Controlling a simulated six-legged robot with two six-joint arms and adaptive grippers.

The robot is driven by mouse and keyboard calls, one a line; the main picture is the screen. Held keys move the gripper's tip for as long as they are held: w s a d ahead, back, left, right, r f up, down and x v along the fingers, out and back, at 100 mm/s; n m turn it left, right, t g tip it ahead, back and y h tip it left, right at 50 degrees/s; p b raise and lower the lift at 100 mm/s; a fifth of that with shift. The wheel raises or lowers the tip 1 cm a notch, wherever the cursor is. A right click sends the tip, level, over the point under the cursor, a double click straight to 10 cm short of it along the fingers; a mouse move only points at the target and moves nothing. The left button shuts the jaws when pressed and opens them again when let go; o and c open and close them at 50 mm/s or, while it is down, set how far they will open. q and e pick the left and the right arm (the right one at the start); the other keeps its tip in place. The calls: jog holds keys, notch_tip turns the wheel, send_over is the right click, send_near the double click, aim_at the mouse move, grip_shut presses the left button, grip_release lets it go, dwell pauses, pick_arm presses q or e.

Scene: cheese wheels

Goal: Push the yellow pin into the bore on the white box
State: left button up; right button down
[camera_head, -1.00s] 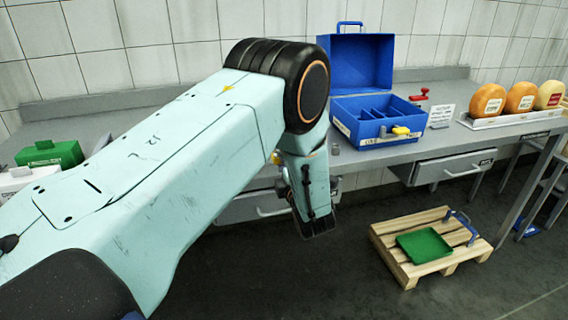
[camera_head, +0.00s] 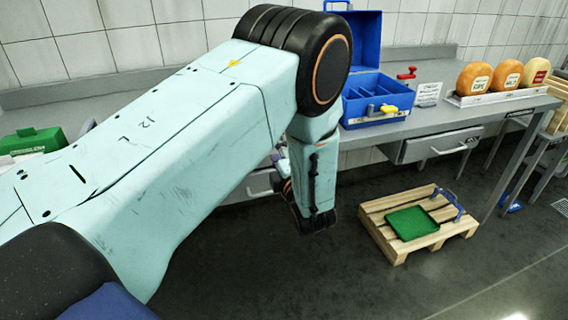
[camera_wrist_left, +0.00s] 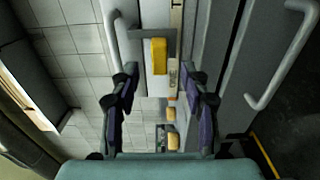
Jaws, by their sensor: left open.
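A small yellow piece (camera_head: 389,110) sits at the front of the blue toolbox; it may be the yellow pin, but it is too small to be sure. A white strip (camera_head: 8,159) shows below a green box at the left edge; my arm hides the rest, so I cannot tell if it is the white box. No bore is visible. My left gripper (camera_head: 315,224) points down in front of the bench, clear of both. In the wrist view the left gripper (camera_wrist_left: 160,82) is open and empty, with a yellow block (camera_wrist_left: 159,55) beyond its fingers. My right gripper is out of view.
The open blue toolbox (camera_head: 360,101) stands on the grey bench, partly behind my arm. The green box (camera_head: 32,141) is at the far left. Cheese wheels (camera_head: 474,78) line the right. A pallet (camera_head: 392,245) with a green tray (camera_head: 412,222) lies on the floor below.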

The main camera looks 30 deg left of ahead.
pick_arm(q)
jog(key=v, duration=0.7)
jog(key=shift+s, duration=0.1)
dwell(0.4)
